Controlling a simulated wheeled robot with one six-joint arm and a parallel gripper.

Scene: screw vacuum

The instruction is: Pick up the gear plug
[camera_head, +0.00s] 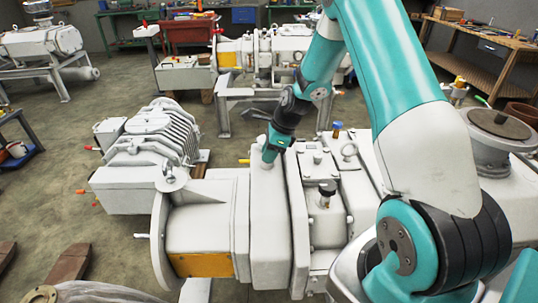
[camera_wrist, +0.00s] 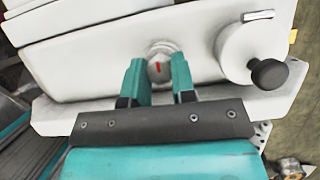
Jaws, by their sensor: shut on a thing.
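The gear plug (camera_wrist: 160,69) is a small pale round cap with a red mark, set on the white housing of the vacuum pump (camera_head: 200,215). In the wrist view it sits between the two teal fingers of my gripper (camera_wrist: 160,82), which are shut on it. In the head view my gripper (camera_head: 270,155) points down at the top of the pump's gear housing (camera_head: 270,220). There the plug is hidden by the fingers. I cannot tell whether the plug is seated or lifted.
A black knob (camera_wrist: 269,74) on a round white boss stands right of the plug in the wrist view. A black-capped fitting (camera_head: 327,190) and a blue-topped fitting (camera_head: 337,130) rise from the pump. Another pump (camera_head: 40,42) and workbenches (camera_head: 490,45) stand farther back.

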